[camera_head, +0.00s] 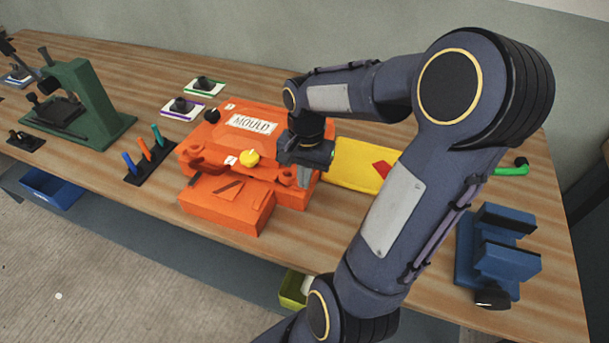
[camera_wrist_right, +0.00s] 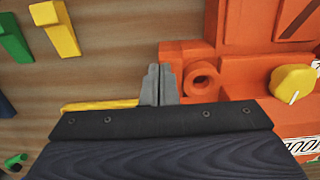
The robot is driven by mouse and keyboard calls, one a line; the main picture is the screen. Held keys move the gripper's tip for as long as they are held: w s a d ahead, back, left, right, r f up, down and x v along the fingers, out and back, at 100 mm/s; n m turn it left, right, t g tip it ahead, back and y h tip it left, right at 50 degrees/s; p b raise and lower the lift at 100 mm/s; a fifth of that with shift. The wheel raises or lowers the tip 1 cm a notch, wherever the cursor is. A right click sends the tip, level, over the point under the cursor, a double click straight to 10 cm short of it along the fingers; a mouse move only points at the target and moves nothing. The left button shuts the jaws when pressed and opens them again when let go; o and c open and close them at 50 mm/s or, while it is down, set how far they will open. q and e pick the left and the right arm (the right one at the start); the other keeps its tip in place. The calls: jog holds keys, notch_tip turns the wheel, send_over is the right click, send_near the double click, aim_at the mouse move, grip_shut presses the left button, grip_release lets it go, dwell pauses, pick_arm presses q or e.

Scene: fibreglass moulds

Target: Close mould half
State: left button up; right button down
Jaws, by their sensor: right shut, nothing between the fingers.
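The orange mould (camera_head: 212,152) sits on the bench, with a white MOULD label on its top and a yellow knob (camera_head: 250,158) near its front. A lower orange block (camera_head: 225,205) with dark slots lies along its front. My right gripper (camera_head: 303,182) points down at the mould's right front corner, shut and empty. In the right wrist view its two fingers (camera_wrist_right: 160,85) are together, right beside an orange lug with a round hole (camera_wrist_right: 201,82). I cannot tell whether they touch it. The yellow knob also shows there (camera_wrist_right: 292,83). My left gripper is not in view.
A yellow board (camera_head: 352,158) with a red patch lies right of the mould, partly behind my right arm. A blue vice (camera_head: 497,255) stands at the right. Coloured pegs in a rack (camera_head: 150,155) and a green press (camera_head: 92,100) stand left.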

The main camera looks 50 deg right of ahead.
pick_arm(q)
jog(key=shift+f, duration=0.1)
